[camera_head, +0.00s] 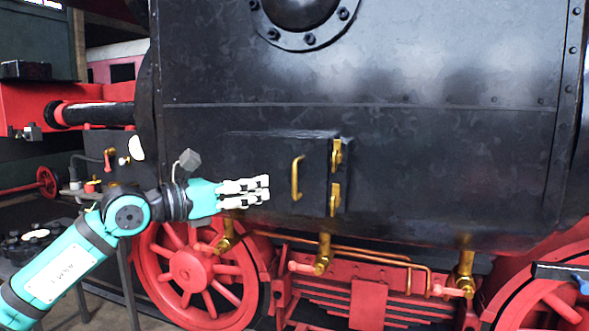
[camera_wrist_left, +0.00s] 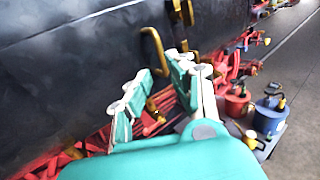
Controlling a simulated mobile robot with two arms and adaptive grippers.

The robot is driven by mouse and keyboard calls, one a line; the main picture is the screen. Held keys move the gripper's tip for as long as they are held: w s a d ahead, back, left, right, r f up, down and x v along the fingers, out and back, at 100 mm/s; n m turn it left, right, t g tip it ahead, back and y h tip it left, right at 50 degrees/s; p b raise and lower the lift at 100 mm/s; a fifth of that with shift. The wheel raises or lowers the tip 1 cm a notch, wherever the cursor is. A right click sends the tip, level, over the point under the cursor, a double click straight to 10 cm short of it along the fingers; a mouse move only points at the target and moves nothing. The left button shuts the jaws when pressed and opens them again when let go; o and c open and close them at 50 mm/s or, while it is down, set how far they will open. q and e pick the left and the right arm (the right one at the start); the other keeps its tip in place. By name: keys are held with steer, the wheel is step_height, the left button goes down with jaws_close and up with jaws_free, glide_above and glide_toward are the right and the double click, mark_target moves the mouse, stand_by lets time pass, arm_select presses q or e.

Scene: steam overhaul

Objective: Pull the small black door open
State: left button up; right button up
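The small black door (camera_head: 265,165) sits in the side of the black locomotive body and looks closed. It has a vertical brass handle (camera_head: 296,178) and brass hinges (camera_head: 335,200) on its right. My left gripper (camera_head: 267,187) is in front of the door, just left of the handle, with its white fingers pointing right. In the left wrist view the gripper (camera_wrist_left: 159,68) is open, its fingers apart and nothing between them. The handle (camera_wrist_left: 153,48) is beyond the fingertips there, apparently not touched. My right gripper is not in view.
Red wheels (camera_head: 190,270) and brass valves (camera_head: 323,255) lie below the door. A red tin (camera_wrist_left: 237,105) and a blue tin (camera_wrist_left: 269,118) stand at the right of the wrist view. A dark object (camera_head: 560,272) is at the lower right edge. The body right of the hinges is flat.

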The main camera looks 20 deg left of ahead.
mark_target(293, 179)
arm_select(q)
steer(key=p+x, duration=0.3)
steer(key=x, duration=0.6)
steer(key=shift+w+d+r, duration=0.1)
steer(key=shift+w, duration=0.05)
steer(key=shift+w+d+p, duration=0.15)
steer(key=shift+w+p, duration=0.15)
steer(key=shift+p, duration=0.05)
jaws_close()
